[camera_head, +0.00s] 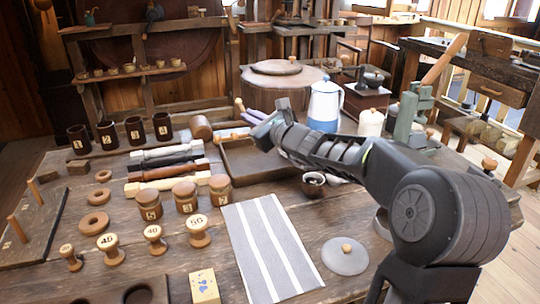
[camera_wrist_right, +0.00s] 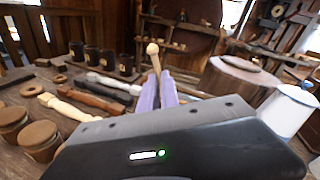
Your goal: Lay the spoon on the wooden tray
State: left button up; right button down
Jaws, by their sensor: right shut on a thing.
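My right gripper (camera_head: 251,114), with pale purple fingers, reaches in from the right over the far side of the wooden tray (camera_head: 246,185). It is shut on the wooden spoon (camera_head: 239,104), whose light rounded end sticks up beyond the fingertips. In the right wrist view the spoon (camera_wrist_right: 153,52) stands roughly upright between the fingers (camera_wrist_right: 158,92); its lower part is hidden by the gripper. The tray is dark, shallow and rimmed, and my arm covers part of its right side. The bare tray floor shows to the left. My left gripper is not in view.
A mallet (camera_head: 201,127) lies by the tray's far left corner. A striped cloth (camera_head: 270,250) lies in front.

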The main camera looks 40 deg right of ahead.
jog(key=shift+f+b, duration=0.8)
jog(key=shift+f, duration=1.75)
notch_tip(320, 180, down, 5)
jog(key=shift+f+b, duration=0.1)
jog(key=shift+b, duration=0.6)
jog(key=c, duration=1.6)
grip_release()
jog(key=s+r+p, duration=0.1)
jog(key=s, duration=1.1)
jog(key=shift+a, duration=0.25)
